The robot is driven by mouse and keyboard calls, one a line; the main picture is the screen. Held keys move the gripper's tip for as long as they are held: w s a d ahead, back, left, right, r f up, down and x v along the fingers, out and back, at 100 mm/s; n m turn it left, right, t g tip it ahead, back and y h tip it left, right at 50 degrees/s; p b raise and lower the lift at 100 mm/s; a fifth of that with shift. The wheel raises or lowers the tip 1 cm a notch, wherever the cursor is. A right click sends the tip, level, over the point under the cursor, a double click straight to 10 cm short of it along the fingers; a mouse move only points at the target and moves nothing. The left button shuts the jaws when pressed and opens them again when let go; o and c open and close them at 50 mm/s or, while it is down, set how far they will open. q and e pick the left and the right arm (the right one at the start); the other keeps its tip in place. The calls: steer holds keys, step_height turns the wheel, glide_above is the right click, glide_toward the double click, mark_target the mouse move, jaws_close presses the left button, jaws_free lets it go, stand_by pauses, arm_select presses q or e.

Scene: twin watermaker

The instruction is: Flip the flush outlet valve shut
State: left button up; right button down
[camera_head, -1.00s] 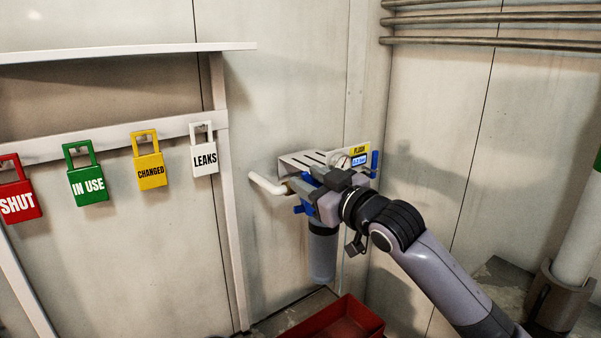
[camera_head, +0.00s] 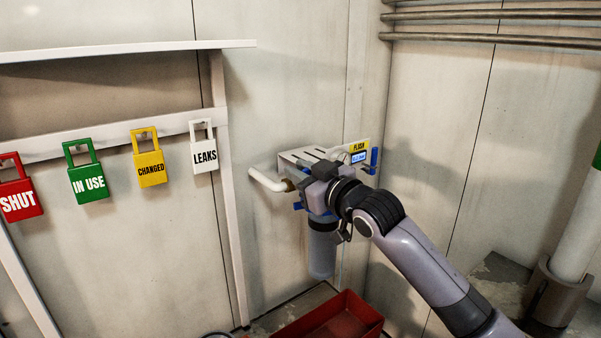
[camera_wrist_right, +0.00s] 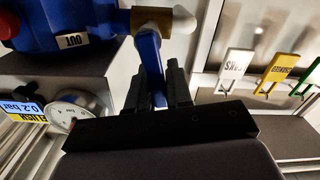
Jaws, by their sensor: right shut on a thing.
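The flush outlet valve has a brass body (camera_wrist_right: 151,20) on a white pipe (camera_head: 267,181), beside the blue filter head (camera_wrist_right: 62,28) marked OUT. Its blue lever (camera_wrist_right: 150,62) points from the brass body down between my fingers in the wrist view. My right gripper (camera_wrist_right: 157,88) is shut on this lever. In the head view my right gripper (camera_head: 307,183) covers most of the valve and lever. The clear grey filter housing (camera_head: 321,250) hangs below. My left gripper is in neither view.
A FLUSH label (camera_head: 359,147) and display sit by a round gauge (camera_wrist_right: 80,110); the display reads 0.2 bar. Another blue handle (camera_head: 374,160) is at the bracket's right end. Colored tags hang at left, including a white LEAKS tag (camera_head: 204,157). A red tray (camera_head: 350,311) lies below.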

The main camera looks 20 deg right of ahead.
steer(key=m, duration=0.1)
steer(key=d+m, duration=0.1)
steer(key=m, duration=0.1)
steer(key=shift+w, duration=0.2)
steer(key=c, duration=1.1)
jaws_free()
steer(key=shift+r, duration=0.1)
steer(key=shift+d, duration=0.1)
